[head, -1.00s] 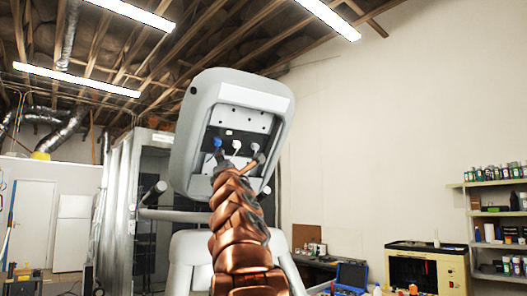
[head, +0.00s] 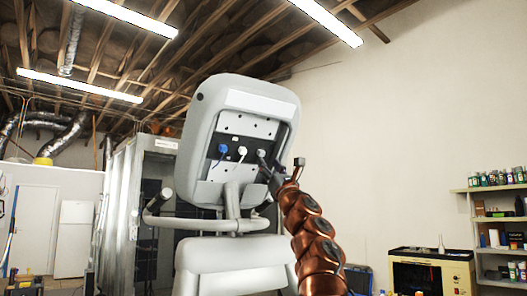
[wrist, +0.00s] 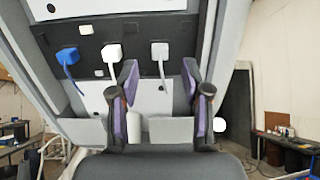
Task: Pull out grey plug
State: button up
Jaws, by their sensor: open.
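The raised console (head: 205,110) of the machine has an open back with a dark socket strip. A blue plug (head: 222,149), a white plug (head: 242,151) and a light grey plug (head: 262,153) sit in a row there, the grey one on the right. In the wrist view, the grey plug (wrist: 160,50) has a pale cable hanging down; the white plug (wrist: 111,53) and blue plug (wrist: 67,56) are left of it. My gripper (wrist: 159,75) is open, its fingers either side of the grey plug's line in the picture. Contact is not visible. It also shows in the head view (head: 282,168).
A grey handlebar (head: 195,224) runs below the console, above a pale machine body (head: 235,258). A ledge (wrist: 170,129) lies below the plugs in the wrist view. Shelves (head: 495,220) and a yellow-fronted box (head: 430,270) stand at the right.

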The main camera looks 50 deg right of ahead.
aim_at(262, 154)
jog(key=p+x, duration=0.3)
jog(key=shift+r, duration=0.2)
jog(key=shift+p+x, duration=1)
jog(key=shift+p, duration=0.25)
jog(key=shift+w+d+r+p, duration=0.1)
jog(key=shift+w+p, duration=0.15)
jog(key=shift+p, duration=0.1)
jog(key=shift+c, duration=0.3)
grip_shut()
